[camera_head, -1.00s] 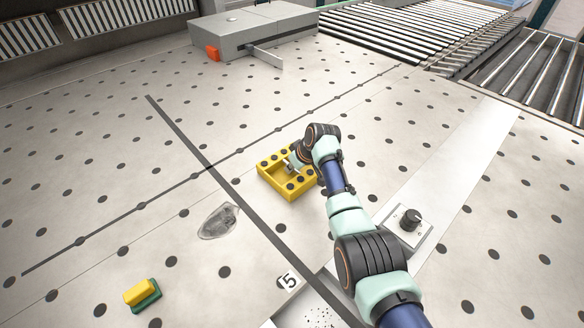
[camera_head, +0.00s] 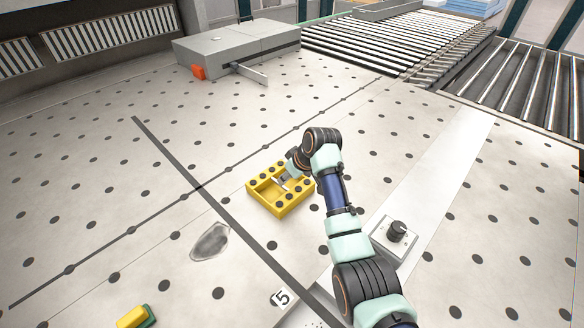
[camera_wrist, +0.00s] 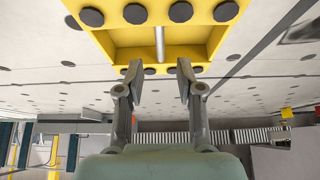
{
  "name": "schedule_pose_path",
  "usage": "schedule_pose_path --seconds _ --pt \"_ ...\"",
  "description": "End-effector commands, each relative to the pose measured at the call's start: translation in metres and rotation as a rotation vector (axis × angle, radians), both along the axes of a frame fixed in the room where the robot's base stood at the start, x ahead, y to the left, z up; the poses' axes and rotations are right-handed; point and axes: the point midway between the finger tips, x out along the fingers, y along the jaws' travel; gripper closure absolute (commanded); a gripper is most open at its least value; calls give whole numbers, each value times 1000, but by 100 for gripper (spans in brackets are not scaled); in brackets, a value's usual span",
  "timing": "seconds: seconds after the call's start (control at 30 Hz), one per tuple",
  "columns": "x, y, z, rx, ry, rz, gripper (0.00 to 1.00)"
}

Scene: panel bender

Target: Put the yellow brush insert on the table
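The yellow brush insert (camera_head: 292,208) is a yellow rectangular frame with dark round brushes along its top. It sits on the pale perforated table (camera_head: 110,200) near the middle of the head view. In the wrist view the insert (camera_wrist: 215,40) fills the upper middle, with a thin grey bar across its opening. My gripper (camera_wrist: 160,72) is open, its two fingers apart at the insert's near edge, with the grey bar lined up between them. Nothing is clearly held. In the head view my gripper (camera_head: 284,183) is over the insert and partly hidden by my wrist; contact cannot be told.
A yellow-and-green block (camera_head: 132,317) lies at the lower left. A grey translucent patch (camera_head: 210,242) lies left of the insert. A knob on a white plate (camera_head: 396,234) is right of my arm. A grey machine block (camera_head: 240,40) and rollers (camera_head: 380,45) stand behind.

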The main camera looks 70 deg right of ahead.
Motion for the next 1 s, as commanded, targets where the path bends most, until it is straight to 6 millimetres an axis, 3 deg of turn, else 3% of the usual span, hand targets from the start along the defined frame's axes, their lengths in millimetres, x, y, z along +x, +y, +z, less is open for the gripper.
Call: schedule_pose_path --seconds 0.1,0.23,1.0 --pt "-11 4 23 -2 -2 0 63" --pt "-18 7 34 0 0 -1 63" --pt "-20 8 37 0 1 0 63"
